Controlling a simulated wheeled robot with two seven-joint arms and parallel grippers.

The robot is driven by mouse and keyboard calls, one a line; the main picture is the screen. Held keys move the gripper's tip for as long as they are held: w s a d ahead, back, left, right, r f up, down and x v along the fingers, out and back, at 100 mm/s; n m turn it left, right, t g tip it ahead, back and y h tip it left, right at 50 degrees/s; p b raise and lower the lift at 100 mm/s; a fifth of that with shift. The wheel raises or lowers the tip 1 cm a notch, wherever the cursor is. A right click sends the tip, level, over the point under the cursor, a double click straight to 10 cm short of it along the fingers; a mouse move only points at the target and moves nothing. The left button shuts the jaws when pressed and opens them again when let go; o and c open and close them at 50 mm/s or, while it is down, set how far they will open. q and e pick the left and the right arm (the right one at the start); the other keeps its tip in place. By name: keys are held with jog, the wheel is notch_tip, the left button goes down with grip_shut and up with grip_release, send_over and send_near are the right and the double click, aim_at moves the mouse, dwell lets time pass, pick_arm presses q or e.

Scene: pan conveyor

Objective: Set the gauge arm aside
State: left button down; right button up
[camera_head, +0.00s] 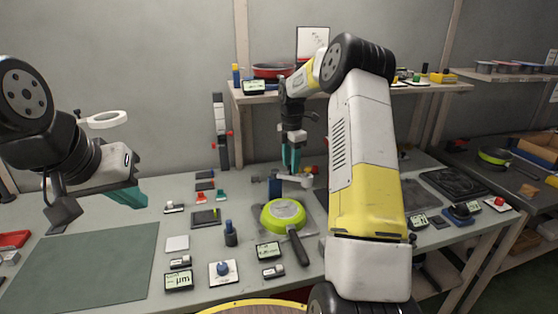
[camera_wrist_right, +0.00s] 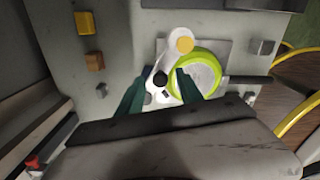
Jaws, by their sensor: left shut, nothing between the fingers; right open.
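The gauge arm (camera_head: 297,181) is a short white arm beside a dark blue post (camera_head: 275,187), at the far edge of the lime-green pan (camera_head: 283,212). In the right wrist view the white arm (camera_wrist_right: 161,66) has a yellow round end (camera_wrist_right: 185,44) near the pan's rim (camera_wrist_right: 222,66). My right gripper (camera_head: 291,160) points down above the arm, open and empty. In its wrist view the fingers (camera_wrist_right: 160,90) stand on either side of the arm's near part; I cannot tell the height gap. My left gripper (camera_head: 130,196) is shut and empty, at the left above the bench.
A dark green mat (camera_head: 90,268) covers the bench's front left. A blue-topped cylinder (camera_head: 231,233), small display boxes (camera_head: 268,250) and blocks stand around the pan. The pan's black handle (camera_head: 299,249) points to the front. A shelf (camera_head: 440,87) runs behind.

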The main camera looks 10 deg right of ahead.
notch_tip(320, 180, up, 7)
jog(key=shift+r, duration=0.15)
